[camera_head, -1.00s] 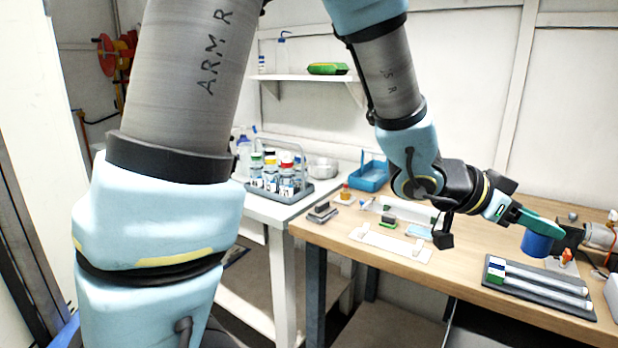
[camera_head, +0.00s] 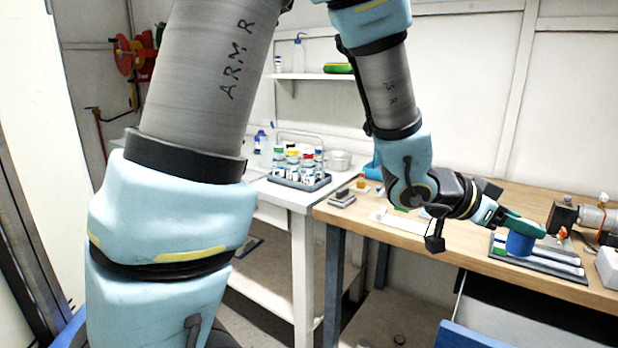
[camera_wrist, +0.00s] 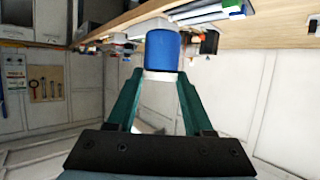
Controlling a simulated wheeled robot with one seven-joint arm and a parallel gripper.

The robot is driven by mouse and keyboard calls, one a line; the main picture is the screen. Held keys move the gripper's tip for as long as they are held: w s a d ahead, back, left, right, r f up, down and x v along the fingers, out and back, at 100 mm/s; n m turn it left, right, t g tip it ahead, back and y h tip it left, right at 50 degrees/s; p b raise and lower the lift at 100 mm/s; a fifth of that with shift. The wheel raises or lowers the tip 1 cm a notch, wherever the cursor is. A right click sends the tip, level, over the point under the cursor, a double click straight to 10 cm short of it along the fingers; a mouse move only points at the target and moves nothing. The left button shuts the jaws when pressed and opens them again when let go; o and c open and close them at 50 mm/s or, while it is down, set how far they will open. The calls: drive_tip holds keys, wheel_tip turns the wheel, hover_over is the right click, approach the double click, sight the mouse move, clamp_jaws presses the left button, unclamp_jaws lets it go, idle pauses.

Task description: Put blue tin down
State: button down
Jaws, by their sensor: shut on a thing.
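The blue tin (camera_head: 519,244) is a short blue cylinder, held between the green fingers of my gripper (camera_head: 521,226). In the head view it appears in front of the dark grey tray on the right part of the wooden table. In the wrist view the blue tin (camera_wrist: 162,50) sits between the two fingertips of my gripper (camera_wrist: 160,75), with a pale end toward the palm. The wooden table (camera_head: 470,262) shows behind it. I cannot tell whether the tin's far end touches anything.
The dark tray (camera_head: 558,268) holds white rods. A metal cylinder fitting (camera_head: 592,217) and a white box (camera_head: 607,266) stand at the table's right. A bottle carrier (camera_head: 300,182) stands on the white side table at the left. The table's front edge is close to the tin.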

drive_tip(key=w+a+f+n+t+y+b, duration=0.1)
drive_tip(key=w+a+f+n+t+y, duration=0.3)
drive_tip(key=w+a+f, duration=0.7)
drive_tip(key=w+a+f+n+t+y+b, duration=0.1)
drive_tip(key=w+a+f+n+t+y, duration=0.1)
drive_tip(key=w+a+f+n+t, duration=0.75)
drive_tip(key=w+a+f+n+y+b, duration=0.1)
drive_tip(key=w+a+f+y, duration=0.2)
drive_tip(key=a, duration=0.6)
drive_tip(key=w+a+f+n+y, duration=0.25)
drive_tip(key=a+f, duration=0.25)
drive_tip(key=a, duration=0.4)
drive_tip(key=w+a+f+y+b, duration=0.1)
drive_tip(key=w+a+f+y, duration=0.15)
drive_tip(key=a, duration=0.65)
drive_tip(key=shift+n+h, duration=0.3)
drive_tip(key=shift+a+v, duration=0.15)
drive_tip(key=shift+v, duration=1)
drive_tip(key=shift+a+v, duration=0.15)
drive_tip(key=shift+v, duration=1)
